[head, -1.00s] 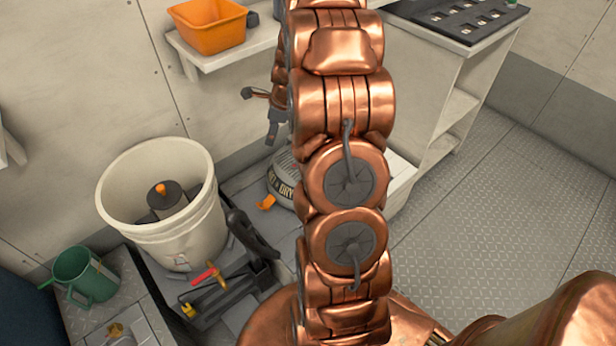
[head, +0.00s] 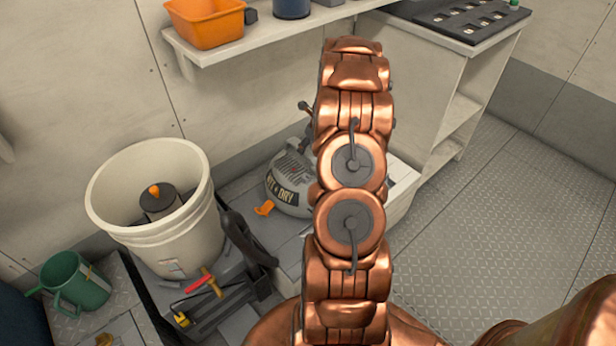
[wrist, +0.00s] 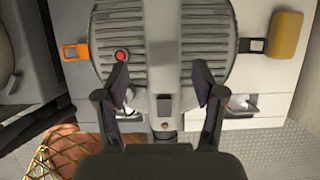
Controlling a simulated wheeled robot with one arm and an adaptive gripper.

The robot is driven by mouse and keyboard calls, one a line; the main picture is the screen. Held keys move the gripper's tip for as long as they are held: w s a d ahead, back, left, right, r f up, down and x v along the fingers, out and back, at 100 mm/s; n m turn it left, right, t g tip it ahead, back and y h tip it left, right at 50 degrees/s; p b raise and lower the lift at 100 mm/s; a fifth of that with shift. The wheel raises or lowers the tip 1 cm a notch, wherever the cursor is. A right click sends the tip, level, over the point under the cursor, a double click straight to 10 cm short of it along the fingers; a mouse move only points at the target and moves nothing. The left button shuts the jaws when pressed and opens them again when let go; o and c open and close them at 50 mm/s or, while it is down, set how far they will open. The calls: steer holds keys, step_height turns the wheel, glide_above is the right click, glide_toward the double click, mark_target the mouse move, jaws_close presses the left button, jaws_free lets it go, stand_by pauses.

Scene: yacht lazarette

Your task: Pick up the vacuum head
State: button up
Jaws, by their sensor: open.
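The vacuum head (head: 288,187) is a grey ribbed dome marked "WET & DRY" on its side. In the head view it sits on a pale low ledge, its right part hidden behind my arm. No contact is clear. In the head view my gripper is mostly hidden behind my arm.
An orange latch (head: 265,208) lies left of the vacuum head; a yellow block (wrist: 287,35) lies right. A shelf (head: 270,38) overhangs behind. Open floor (head: 520,220) lies right.

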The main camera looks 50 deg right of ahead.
mark_target(308, 151)
steer(key=b+x, duration=0.1)
steer(key=x, duration=0.4)
steer(key=shift+s+d+f, duration=0.1)
steer(key=shift+s+d, duration=0.05)
steer(key=shift+s, duration=0.05)
jaws_close()
stand_by(0.4)
